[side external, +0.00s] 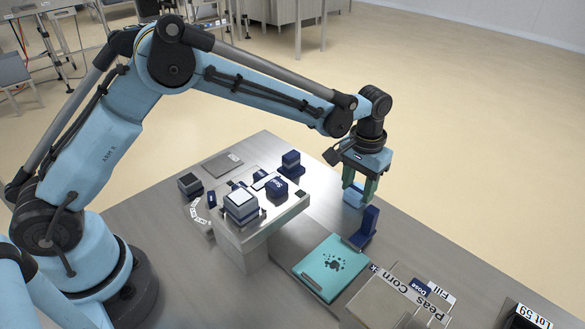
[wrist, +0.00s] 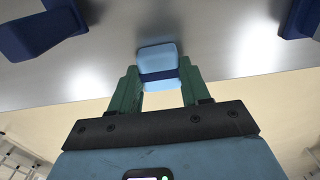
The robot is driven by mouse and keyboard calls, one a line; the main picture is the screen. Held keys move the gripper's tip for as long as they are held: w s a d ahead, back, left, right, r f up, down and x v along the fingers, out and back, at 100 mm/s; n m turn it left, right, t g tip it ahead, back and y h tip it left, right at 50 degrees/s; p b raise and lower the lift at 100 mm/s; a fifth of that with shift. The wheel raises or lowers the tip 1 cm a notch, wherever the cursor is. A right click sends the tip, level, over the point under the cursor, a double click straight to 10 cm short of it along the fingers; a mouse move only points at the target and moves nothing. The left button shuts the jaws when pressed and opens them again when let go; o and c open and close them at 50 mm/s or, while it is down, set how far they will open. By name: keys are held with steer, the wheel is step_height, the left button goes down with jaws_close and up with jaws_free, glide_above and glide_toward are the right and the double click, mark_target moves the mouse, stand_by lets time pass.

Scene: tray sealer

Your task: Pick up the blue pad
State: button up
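The blue pad (side external: 352,195) is a small light blue block, and a dark blue band crosses it in the wrist view (wrist: 158,56). It is at the far side of the metal table, at the fingertips of my gripper (side external: 359,190). The gripper points down, with one green finger on each side of the pad. In the wrist view, the fingertips (wrist: 159,80) lie close along the pad's left and right sides. I cannot tell whether they press on it, or whether the pad's underside touches the table.
A dark blue upright holder (side external: 367,226) stands close to the pad, toward the near side. A teal board (side external: 330,266) lies nearer. A raised metal stand (side external: 255,225) with several dark blue blocks is left of the gripper. A labelled box (side external: 385,300) stands at the near right.

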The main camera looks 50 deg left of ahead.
mark_target(358, 190)
steer(key=c, duration=0.4)
steer(key=shift+o, duration=0.2)
steer(key=shift+r, duration=0.1)
steer(key=shift+r, duration=0.5)
step_height(358, 190, up, 3)
steer(key=s+d+r, duration=0.7)
steer(key=s+d, duration=0.1)
steer(key=shift+s, duration=0.3)
steer(key=shift+f, duration=0.1)
